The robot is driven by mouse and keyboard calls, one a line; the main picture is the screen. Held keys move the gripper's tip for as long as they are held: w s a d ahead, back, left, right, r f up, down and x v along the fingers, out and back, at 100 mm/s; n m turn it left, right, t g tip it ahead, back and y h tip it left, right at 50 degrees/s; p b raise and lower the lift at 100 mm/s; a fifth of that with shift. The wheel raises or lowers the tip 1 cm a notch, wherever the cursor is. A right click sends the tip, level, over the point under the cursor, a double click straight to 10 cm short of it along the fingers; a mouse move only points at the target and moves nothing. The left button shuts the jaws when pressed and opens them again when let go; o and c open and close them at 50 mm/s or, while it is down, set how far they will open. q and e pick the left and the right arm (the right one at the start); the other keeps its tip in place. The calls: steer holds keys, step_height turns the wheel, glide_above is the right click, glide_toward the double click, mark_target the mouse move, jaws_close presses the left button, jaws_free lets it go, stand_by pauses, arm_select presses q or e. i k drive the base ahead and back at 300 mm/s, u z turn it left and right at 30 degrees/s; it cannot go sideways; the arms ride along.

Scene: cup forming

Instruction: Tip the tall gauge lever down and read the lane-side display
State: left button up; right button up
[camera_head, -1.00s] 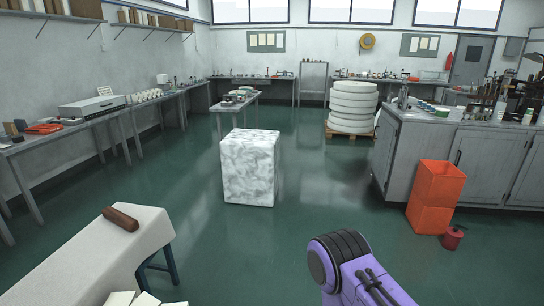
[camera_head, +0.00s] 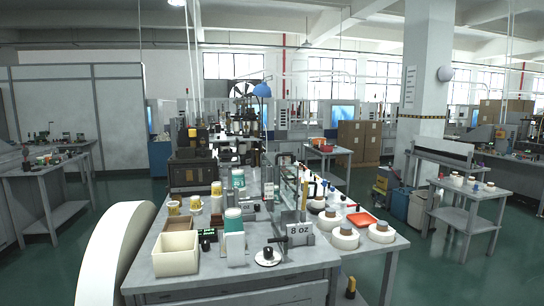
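A workbench (camera_head: 215,272) stands in front of me. On its front edge is a small round white-based device (camera_head: 267,258) with a dark arm or lever (camera_head: 276,240) above it, which may be a gauge. A small black display (camera_head: 207,234) with green figures, too small to read, sits behind a cream bin (camera_head: 176,253). I cannot tell which lever is the tall gauge lever or which display is lane-side. Neither gripper is in view.
White rolls (camera_head: 345,238) and an orange tray (camera_head: 361,220) are on the right. A large white curved body (camera_head: 112,258) fills the lower left. Green floor is open at right, before a grey cart (camera_head: 465,207).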

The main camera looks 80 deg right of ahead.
mark_target(229, 168)
steer(key=z, duration=2.3)
